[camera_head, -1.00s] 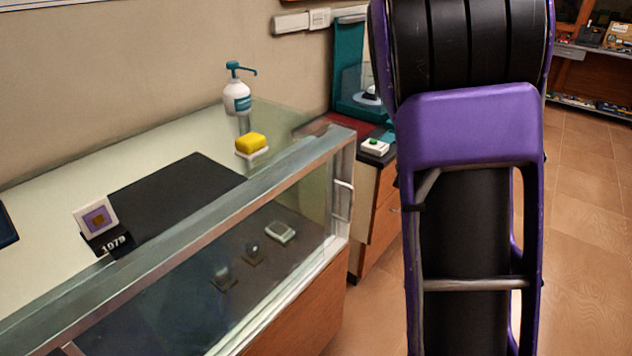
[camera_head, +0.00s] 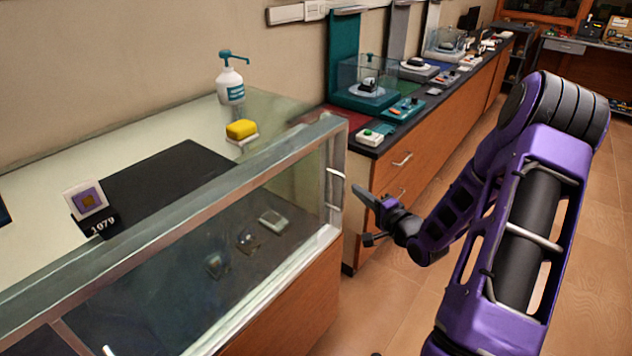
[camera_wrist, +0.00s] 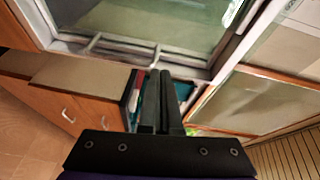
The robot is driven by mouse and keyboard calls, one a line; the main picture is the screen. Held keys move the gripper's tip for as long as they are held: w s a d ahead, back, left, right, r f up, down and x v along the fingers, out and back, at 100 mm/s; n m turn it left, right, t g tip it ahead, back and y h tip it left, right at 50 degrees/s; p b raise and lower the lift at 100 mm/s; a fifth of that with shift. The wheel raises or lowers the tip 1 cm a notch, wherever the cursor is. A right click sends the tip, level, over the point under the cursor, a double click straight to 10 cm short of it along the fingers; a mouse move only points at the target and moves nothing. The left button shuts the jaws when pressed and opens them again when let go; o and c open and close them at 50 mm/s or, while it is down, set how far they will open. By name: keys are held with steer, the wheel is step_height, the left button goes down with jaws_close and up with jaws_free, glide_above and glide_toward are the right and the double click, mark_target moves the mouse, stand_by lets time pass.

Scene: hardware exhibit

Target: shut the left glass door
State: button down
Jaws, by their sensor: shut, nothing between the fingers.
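The glass display case has a framed glass front panel (camera_head: 215,265) with a pale lower rail. A bar handle (camera_head: 335,188) is at its right end. A second small handle (camera_head: 108,350) shows at the bottom left edge. I cannot tell which panel is the left glass door or how far it stands open. My gripper (camera_head: 362,194) is shut and empty, to the right of the case's right end, apart from it. In the wrist view, the shut fingers (camera_wrist: 158,78) point toward a framed glass panel (camera_wrist: 150,20) with a bar handle (camera_wrist: 91,45).
A wooden counter with exhibits (camera_head: 420,125) runs along the wall behind. Tiled floor (camera_head: 385,310) is clear beside the case.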

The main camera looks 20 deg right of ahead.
steer(key=shift+m+t+y, duration=0.3)
steer(key=shift+y, duration=0.2)
steer(key=x, duration=0.6)
steer(key=a+r+x, duration=0.1)
steer(key=x, duration=0.2)
steer(key=shift+s+b, duration=0.15)
steer(key=shift+b, duration=0.25)
steer(key=shift+s+a, duration=0.4)
steer(key=shift+a, duration=0.45)
steer(key=shift+s+a, duration=0.4)
steer(key=shift+a, duration=0.45)
